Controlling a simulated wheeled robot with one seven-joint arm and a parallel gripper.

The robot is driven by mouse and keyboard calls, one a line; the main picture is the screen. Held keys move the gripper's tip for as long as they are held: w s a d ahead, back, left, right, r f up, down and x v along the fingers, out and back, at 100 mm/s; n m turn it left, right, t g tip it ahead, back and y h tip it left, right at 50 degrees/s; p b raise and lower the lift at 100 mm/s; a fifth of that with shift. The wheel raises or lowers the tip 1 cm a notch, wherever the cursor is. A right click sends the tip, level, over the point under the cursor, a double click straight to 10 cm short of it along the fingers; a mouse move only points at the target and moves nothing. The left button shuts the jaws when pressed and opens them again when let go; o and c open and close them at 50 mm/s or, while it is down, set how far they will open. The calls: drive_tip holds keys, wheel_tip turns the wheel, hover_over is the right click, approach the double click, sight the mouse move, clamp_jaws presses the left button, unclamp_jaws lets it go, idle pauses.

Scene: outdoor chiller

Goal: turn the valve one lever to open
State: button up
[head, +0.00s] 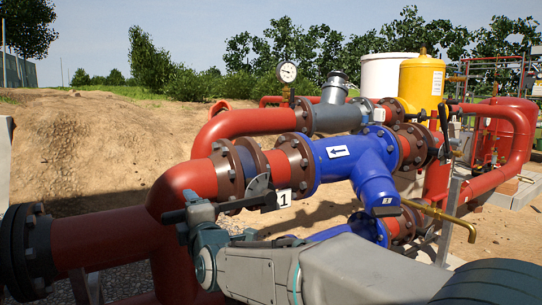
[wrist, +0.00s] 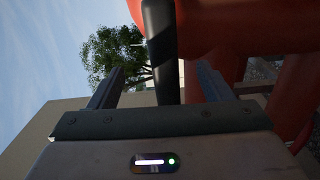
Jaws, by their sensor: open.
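The valve one lever is a dark bar (head: 248,202) beside the white tag marked 1 (head: 284,198), at the flanged valve (head: 250,160) between the red elbow and the blue body in the head view. In the wrist view the black lever (wrist: 160,45) runs down from the top between the two fingers of my gripper (wrist: 160,78). My gripper is open, with a gap visible on both sides of the lever. In the head view my gripper (head: 190,213) is at the lever's left, partly hidden by my own wrist. The lever's contact with the palm cannot be told.
Red pipes (head: 110,238) run close left of and below my gripper. A blue strainer body (head: 350,165) stands to the right, with a pressure gauge (head: 287,72) above. A brass pipe (head: 440,214) sticks out at the right. Open sandy ground lies at the back left.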

drive_tip(key=b+v, duration=0.1)
drive_tip(key=v, duration=0.6)
drive_tip(key=shift+b, duration=0.35)
